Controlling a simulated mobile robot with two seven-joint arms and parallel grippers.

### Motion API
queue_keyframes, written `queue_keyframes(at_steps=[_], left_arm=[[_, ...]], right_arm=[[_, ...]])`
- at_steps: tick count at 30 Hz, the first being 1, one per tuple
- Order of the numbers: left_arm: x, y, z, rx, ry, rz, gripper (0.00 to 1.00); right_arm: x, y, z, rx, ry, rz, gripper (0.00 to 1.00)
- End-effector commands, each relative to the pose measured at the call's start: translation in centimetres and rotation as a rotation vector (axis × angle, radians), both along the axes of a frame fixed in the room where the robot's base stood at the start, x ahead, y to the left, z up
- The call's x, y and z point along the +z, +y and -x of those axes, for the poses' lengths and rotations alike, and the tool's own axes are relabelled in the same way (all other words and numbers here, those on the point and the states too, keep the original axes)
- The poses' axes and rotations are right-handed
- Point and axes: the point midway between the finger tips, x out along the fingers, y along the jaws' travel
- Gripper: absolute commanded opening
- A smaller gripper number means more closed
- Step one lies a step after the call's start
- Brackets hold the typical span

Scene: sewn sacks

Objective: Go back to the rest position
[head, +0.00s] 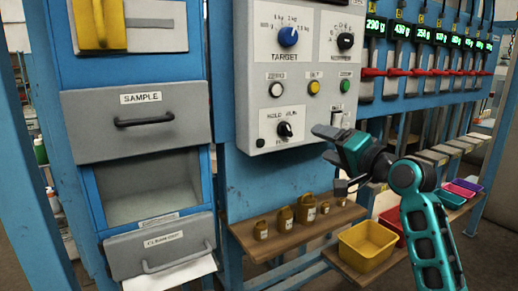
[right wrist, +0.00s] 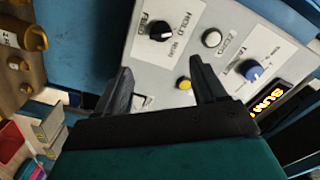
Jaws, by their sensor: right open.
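My right gripper (head: 336,160) is in front of the lower right of the grey control panel (head: 262,95) in the head view, with its arm coming in from the lower right. In the right wrist view its two dark fingers (right wrist: 160,90) are spread apart with nothing between them. The panel fills the background there, with a black hold knob (right wrist: 162,31), a yellow button (right wrist: 184,84) and a blue target knob (right wrist: 251,69). The gripper looks apart from the panel, though the exact gap is hard to tell. My left gripper does not show.
Several brass weights (head: 285,218) stand on a wooden shelf (head: 300,234) below the panel. A yellow bin (head: 367,244) sits lower right. The sample drawer (head: 140,118) and clean-out drawer (head: 160,248) are at left. Red levers (head: 398,72) and green displays line the right.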

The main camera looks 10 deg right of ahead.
Motion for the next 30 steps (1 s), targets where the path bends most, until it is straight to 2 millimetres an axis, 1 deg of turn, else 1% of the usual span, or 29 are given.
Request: queue_keyframes(at_steps=[2,4,5,6,8,9,11,12,14,15,17,18,20,21,24,27,30], left_arm=[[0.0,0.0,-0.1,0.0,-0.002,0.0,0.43],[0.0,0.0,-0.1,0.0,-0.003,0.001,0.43],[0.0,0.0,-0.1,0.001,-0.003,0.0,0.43],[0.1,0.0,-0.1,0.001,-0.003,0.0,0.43],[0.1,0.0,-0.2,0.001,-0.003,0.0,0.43],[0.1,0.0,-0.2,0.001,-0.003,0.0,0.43],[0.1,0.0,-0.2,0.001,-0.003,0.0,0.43],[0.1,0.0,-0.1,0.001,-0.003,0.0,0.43],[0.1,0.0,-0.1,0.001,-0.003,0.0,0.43],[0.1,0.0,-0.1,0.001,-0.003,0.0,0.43],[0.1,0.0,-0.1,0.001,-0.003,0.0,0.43],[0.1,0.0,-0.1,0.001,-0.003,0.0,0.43],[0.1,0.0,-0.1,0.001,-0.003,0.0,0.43],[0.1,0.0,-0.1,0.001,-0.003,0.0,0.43],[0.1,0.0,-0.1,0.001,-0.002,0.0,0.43],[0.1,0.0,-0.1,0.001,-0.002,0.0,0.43],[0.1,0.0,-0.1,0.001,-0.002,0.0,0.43]], right_arm=[[-2.0,0.2,0.1,-0.008,0.02,0.026,0.7],[-5.1,0.4,0.3,-0.025,0.044,0.075,0.7],[-6.8,0.6,0.6,-0.034,0.058,0.106,0.7],[-9.4,0.8,1.0,-0.046,0.077,0.152,0.7],[-13.6,1.2,2.1,-0.059,0.107,0.232,0.7],[-16.3,1.5,3.1,-0.065,0.125,0.291,0.7],[-20.3,1.9,4.7,-0.069,0.152,0.379,0.7],[-22.8,2.2,6.1,-0.067,0.168,0.44,0.7],[-26.4,2.8,8.3,-0.058,0.19,0.53,0.7],[-28.6,3.2,9.9,-0.048,0.204,0.589,0.7],[-31.8,3.8,12.6,-0.027,0.223,0.677,0.7],[-33.7,4.2,14.5,-0.009,0.233,0.735,0.7],[-36.2,5.0,17.5,0.022,0.246,0.818,0.7],[-37.7,5.4,19.5,0.043,0.251,0.87,0.7],[-40.5,6.5,23.9,0.101,0.257,0.98,0.7],[-42.1,7.4,27.3,0.148,0.256,1.059,0.7],[-42.8,7.9,29.3,0.178,0.251,1.105,0.7]])
